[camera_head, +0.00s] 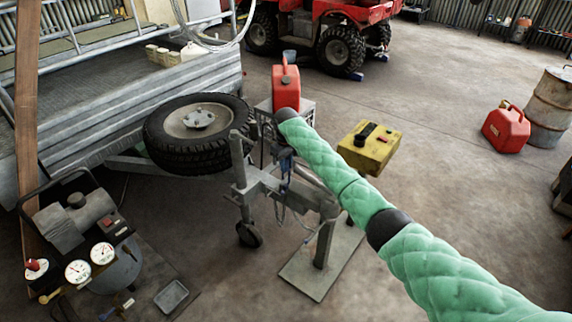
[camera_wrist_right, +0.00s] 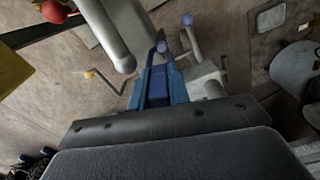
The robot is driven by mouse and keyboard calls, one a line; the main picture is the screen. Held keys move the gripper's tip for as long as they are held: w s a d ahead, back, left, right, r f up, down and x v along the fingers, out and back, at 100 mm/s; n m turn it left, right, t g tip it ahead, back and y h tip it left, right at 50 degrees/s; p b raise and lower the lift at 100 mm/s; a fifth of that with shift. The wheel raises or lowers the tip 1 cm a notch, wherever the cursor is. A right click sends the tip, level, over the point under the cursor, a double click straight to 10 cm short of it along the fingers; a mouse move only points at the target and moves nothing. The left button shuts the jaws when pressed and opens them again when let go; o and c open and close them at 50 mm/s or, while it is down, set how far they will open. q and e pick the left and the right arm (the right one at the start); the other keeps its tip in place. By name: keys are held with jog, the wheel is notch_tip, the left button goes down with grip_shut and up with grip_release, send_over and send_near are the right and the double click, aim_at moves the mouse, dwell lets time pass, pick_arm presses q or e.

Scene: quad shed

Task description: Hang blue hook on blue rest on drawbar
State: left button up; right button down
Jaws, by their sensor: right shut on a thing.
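My right gripper (camera_head: 286,160) points down over the grey drawbar (camera_head: 270,186), partly behind my green arm. In the right wrist view its blue fingers (camera_wrist_right: 158,92) are shut on a narrow dark-and-blue piece, which I take to be the blue hook (camera_wrist_right: 160,47). Its shape is mostly hidden by the fingers. A grey metal bar lies just beyond it. A small blue knob-like end (camera_wrist_right: 187,19) shows close by; I cannot tell whether it is the blue rest. I cannot tell whether the hook touches a rest. My left gripper is not in view.
A spare wheel (camera_head: 198,134) and an upright grey post (camera_head: 238,160) stand left of the gripper. A red can (camera_head: 286,87) is behind it and a yellow box (camera_head: 369,147) to the right. A chain hangs below the drawbar. A compressor with gauges (camera_head: 78,271) is lower left.

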jog(key=shift+a+f, duration=0.1)
jog(key=shift+f, duration=0.1)
jog(key=shift+s+a+f+b, duration=0.25)
jog(key=shift+f+b, duration=0.3)
jog(key=shift+s+a+f+b, duration=0.2)
jog(key=shift+f+b, duration=0.3)
jog(key=shift+f, duration=0.05)
jog(key=s+a+p, duration=0.3)
jog(key=p, duration=0.1)
jog(key=shift+a, duration=0.25)
jog(key=shift+p, duration=1.65)
dwell(1.1)
